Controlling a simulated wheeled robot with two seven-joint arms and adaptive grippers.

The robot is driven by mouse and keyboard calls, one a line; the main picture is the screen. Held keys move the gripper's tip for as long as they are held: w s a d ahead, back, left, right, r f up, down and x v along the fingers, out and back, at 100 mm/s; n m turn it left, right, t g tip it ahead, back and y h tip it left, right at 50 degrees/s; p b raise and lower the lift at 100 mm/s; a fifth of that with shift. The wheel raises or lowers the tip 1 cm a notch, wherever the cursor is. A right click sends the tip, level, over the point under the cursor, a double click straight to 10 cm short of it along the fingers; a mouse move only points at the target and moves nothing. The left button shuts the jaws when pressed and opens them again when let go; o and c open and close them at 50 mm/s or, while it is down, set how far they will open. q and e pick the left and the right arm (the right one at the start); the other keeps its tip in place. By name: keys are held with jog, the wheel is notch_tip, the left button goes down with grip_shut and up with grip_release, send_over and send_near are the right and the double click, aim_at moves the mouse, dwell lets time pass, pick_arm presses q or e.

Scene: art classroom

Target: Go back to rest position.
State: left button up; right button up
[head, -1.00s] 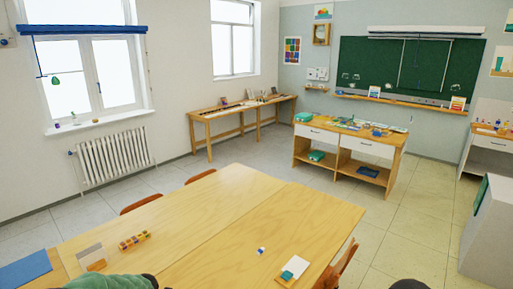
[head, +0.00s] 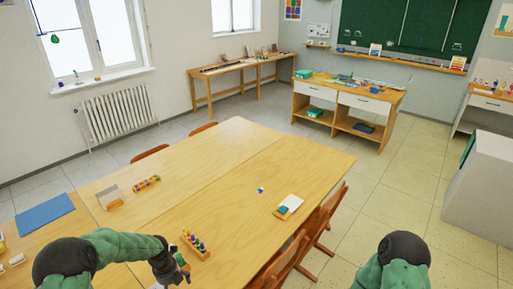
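My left arm reaches in from the bottom left over the wooden table. My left gripper (head: 180,272) is at the front of the table, close to the bottom edge of the head view. A small teal and orange thing (head: 181,260) shows right at its fingers. I cannot tell whether the gripper holds it or it lies behind. My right arm (head: 393,266) shows only as a green and black link at the bottom right, clear of the table. Its gripper is out of view.
On the table (head: 225,165) are a rack of coloured pegs (head: 195,246), a paint-like block set (head: 146,184), a card holder (head: 109,197), a blue mat (head: 45,213) and a white pad (head: 291,203). Chairs (head: 325,220) stand at its right. A grey cabinet (head: 480,195) is far right.

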pick_arm(q)
jog(key=s+d+f+n, duration=0.1)
jog(key=d+f+n, duration=0.1)
jog(key=s+d+f+n+h+b, duration=0.1)
jog(key=s+d+f+n, duration=0.2)
jog(key=d+f+n, duration=0.1)
jog(key=d, duration=0.1)
jog(key=shift+s+f+n+h, duration=0.1)
jog(key=shift+s+n+h, duration=0.15)
jog(key=shift+n+h, duration=0.05)
jog(key=s+d+f+n+b, duration=0.1)
jog(key=s+d+f+n, duration=0.2)
jog(key=s+n, duration=0.3)
jog(key=s+d+f+n+h+b, duration=0.1)
jog(key=s+d+f+n+b, duration=0.1)
jog(key=s+d+f+n, duration=0.2)
jog(key=s+d+f+n+b, duration=0.2)
jog(key=s+d+n, duration=0.4)
jog(key=n, duration=1)
jog(key=s+f, duration=0.1)
jog(key=s, duration=0.2)
jog(key=shift+s+f+h, duration=0.25)
jog(key=shift+s+h, duration=0.05)
jog(key=shift+h, duration=0.1)
